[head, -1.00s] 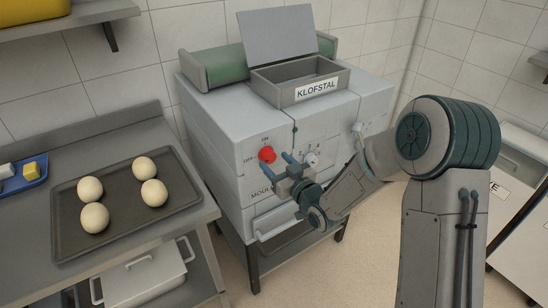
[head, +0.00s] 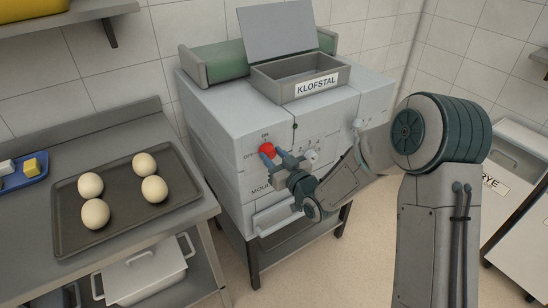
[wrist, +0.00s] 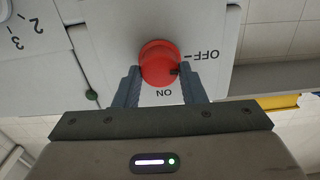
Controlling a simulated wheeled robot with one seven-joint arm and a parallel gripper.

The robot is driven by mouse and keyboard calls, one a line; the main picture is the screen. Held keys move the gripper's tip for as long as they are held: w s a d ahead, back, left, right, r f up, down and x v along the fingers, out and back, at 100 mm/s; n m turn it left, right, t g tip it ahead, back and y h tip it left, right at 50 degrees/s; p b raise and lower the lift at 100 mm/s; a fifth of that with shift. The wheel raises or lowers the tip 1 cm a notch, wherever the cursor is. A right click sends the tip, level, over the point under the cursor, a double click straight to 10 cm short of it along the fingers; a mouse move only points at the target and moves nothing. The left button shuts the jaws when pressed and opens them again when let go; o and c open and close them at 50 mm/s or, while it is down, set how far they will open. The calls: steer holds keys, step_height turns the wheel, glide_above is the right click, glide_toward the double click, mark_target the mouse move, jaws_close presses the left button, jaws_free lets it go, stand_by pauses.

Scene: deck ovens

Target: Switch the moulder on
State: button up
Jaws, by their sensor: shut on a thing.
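The moulder (head: 222,137) is a pale grey machine labelled KLOFSTAL on its hopper. Its red round knob (head: 266,148) sits on the front panel, with ON marked above it and OFF to its left. In the wrist view the red knob (wrist: 158,58) shows between the fingers, with OFF to its right and ON below.
A second, pale numbered dial (head: 312,156) is just right of the red knob. A steel counter (head: 150,112) at left holds a dark tray (head: 122,206) with several dough balls. A lidded white container (head: 146,277) stands below. Floor is clear before the moulder.

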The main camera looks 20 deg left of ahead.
steer(key=shift+f, duration=0.1)
steer(key=m+b, duration=0.3)
steer(key=m, duration=0.1)
steer(key=shift+w+d, duration=0.1)
steer(key=m+b, duration=0.1)
steer(key=m, duration=0.3)
steer(key=shift+m+b, duration=0.3)
steer(key=shift+m, duration=0.1)
steer(key=m, duration=0.4)
steer(key=shift+d+m, duration=0.1)
steer(key=shift+m, duration=0.2)
steer(key=m, duration=0.4)
steer(key=shift+f, duration=0.1)
steer(key=shift+m+p, duration=0.3)
steer(key=o, duration=1)
